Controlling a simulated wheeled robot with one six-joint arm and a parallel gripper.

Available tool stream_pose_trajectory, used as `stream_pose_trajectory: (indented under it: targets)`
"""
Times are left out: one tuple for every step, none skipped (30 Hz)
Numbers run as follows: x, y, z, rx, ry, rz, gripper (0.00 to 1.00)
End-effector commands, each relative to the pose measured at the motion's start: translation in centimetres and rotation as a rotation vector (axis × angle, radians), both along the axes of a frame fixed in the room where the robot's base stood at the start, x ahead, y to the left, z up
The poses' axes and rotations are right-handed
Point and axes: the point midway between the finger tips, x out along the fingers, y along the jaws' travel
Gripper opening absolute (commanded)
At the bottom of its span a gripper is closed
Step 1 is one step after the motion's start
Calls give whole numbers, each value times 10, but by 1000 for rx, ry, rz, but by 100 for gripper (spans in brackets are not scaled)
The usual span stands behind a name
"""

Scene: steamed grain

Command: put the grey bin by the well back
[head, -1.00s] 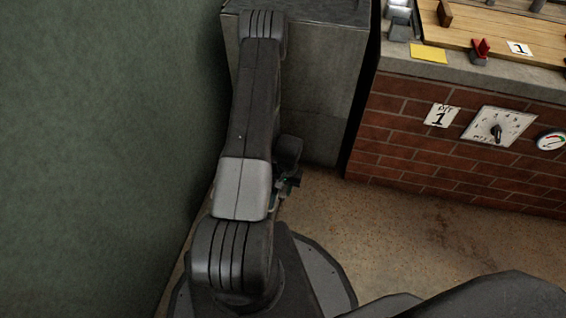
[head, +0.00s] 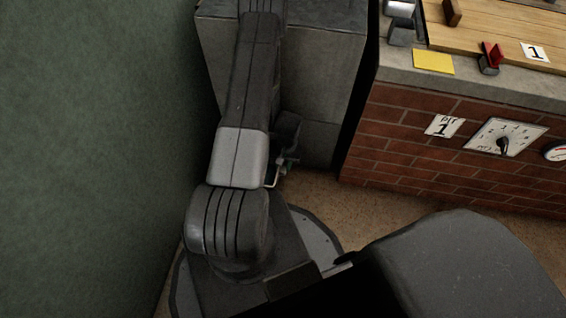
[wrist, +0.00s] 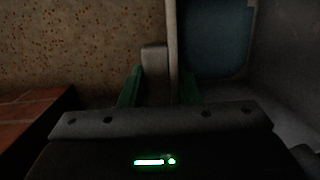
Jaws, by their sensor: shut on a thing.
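My gripper (wrist: 160,92) has green-edged fingers at the middle of the wrist view, shut on a narrow grey upright piece (wrist: 154,72). Just right of it is a thin pale edge, and beyond that a dim grey container with a bluish inside (wrist: 215,40), which looks like the grey bin. Whether the held piece is part of it is hard to tell in the dark. The bin is mostly hidden there, and I cannot make out the well.
A tall grey block (head: 325,60) stands behind my arm. To its right is a brick counter (head: 400,145) with a dial (head: 505,137) and a wooden top (head: 500,30). A green wall (head: 90,150) is close on the left. Some speckled floor (head: 350,205) is bare before the bricks.

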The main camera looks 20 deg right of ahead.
Motion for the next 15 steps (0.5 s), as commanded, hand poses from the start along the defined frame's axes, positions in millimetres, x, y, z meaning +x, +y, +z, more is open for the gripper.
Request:
stream_pose_trajectory:
  targets:
    - [-2,-1,-11,0,0,-2,0]
    - [-4,-1,-16,0,0,-3,0]
    - [-5,-2,-21,0,1,-4,0]
    - [-6,-2,-24,1,1,-5,0]
    - [-7,-2,-26,1,1,-5,0]
    - [-7,-2,-27,1,0,-4,0]
    - [-7,-3,-26,1,0,-4,0]
    - [-7,-3,-25,0,-1,-3,0]
    - [-7,-3,-25,0,-1,-3,0]
    - [-7,-3,-25,0,-1,-3,0]
    - [-7,-3,-25,0,-1,-3,0]
    - [-7,-3,-25,1,0,-3,0]
    - [-7,-2,-25,1,0,-3,0]
    - [-7,-2,-26,1,0,-3,0]
    - [-7,-2,-28,1,0,-3,0]
